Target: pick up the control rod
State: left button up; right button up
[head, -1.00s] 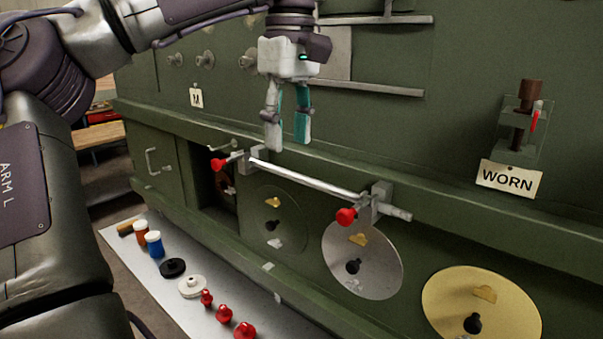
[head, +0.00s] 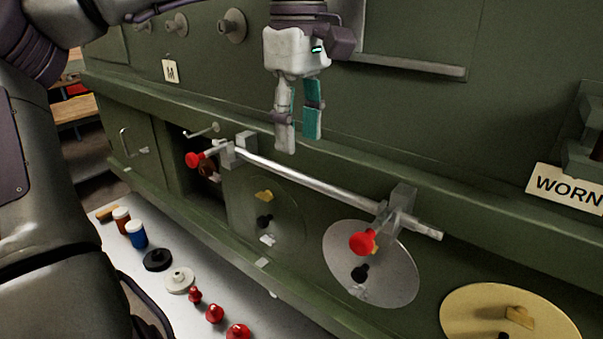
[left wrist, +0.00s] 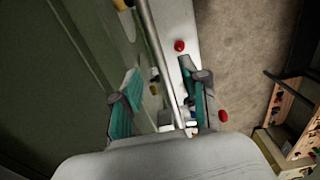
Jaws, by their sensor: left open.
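The control rod (head: 310,178) is a long silver bar. My left gripper (head: 298,145) points down, open and empty, just above and behind the rod's left-middle part in the head view. In the left wrist view the rod (left wrist: 162,62) runs between the two teal-padded fingers (left wrist: 158,110), below them; whether they touch it I cannot tell. My right gripper is not in view.
Round discs, one silver (head: 372,285) and one brass (head: 480,300), sit below the rod. A white strip (head: 215,285) holds jars and red knobs along the lower left. A sign reading WORN (head: 565,187) is at right. The green ledge runs behind the rod.

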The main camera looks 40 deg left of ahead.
aim_at(301, 174)
pick_arm(q)
notch_tip(301, 174, down, 2)
jog(key=shift+f+p, duration=0.1)
jog(key=shift+p, duration=0.65)
notch_tip(301, 174, down, 3)
jog(key=shift+w+d+f+p, duration=0.1)
jog(key=shift+d+p, duration=0.05)
jog(key=shift+p, duration=0.25)
jog(key=shift+f, duration=0.15)
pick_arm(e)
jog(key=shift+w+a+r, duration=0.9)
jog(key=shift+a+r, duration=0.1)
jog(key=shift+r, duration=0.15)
pick_arm(q)
grip_shut()
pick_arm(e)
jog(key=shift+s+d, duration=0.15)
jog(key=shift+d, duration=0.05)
